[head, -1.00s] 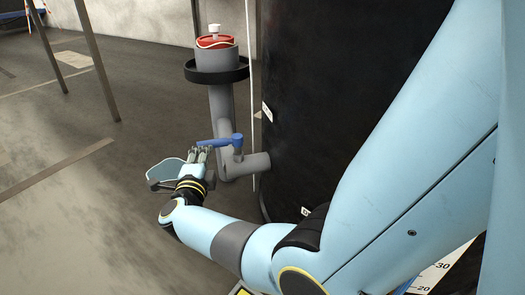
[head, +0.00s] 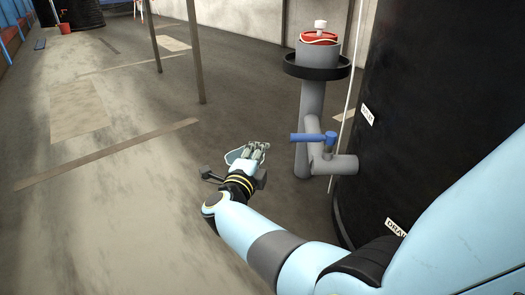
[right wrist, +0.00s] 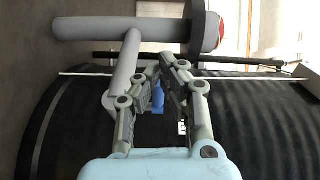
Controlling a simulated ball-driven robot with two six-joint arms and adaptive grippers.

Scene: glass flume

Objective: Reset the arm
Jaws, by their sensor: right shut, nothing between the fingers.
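My right arm comes in from the lower right in the head view. Its gripper (head: 257,150) is shut and empty, to the left of a grey pipe fitting (head: 313,110) and clear of it. In the right wrist view the fingers (right wrist: 166,68) come together in front of the black tank, with nothing between them. The blue valve handle (head: 312,138) on the pipe lies to the right of the gripper, apart from it. It also shows behind the fingers in the right wrist view (right wrist: 158,98). My left gripper is not in view.
The large black tank (head: 430,100) stands at the right, with the pipe joined to its side. The pipe carries a black ring (head: 317,68) and a red top (head: 319,38). A post (head: 194,50) stands farther back. The concrete floor (head: 90,200) at the left is open.

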